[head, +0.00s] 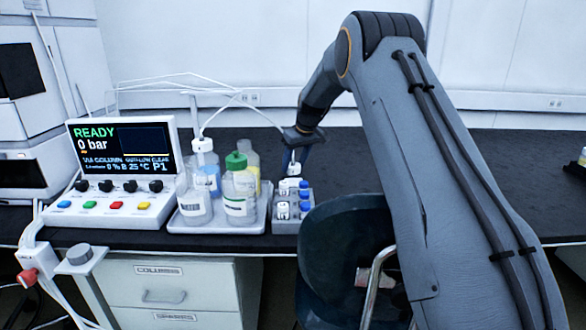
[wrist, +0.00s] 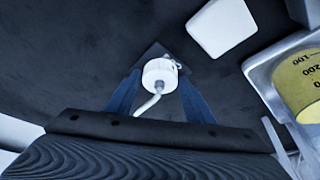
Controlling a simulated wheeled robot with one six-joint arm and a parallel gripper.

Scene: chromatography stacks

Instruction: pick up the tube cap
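The tube cap (wrist: 160,73) is white and round, with a thin white tube bending from it toward my palm in the wrist view. In the head view the cap (head: 294,169) shows just below my gripper, behind the small rack. My gripper (wrist: 162,78) has its two blue fingers on either side of the cap, very close to it. I cannot tell whether they touch or grip it. In the head view my gripper (head: 296,158) points down over the bench, its fingers partly hidden.
A tray (head: 220,228) of bottles stands left of the small vial rack (head: 285,225). A control unit (head: 122,172) reading READY is further left. A chair (head: 345,240) stands in front of the bench. The black bench top (head: 485,175) is mostly clear on the right.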

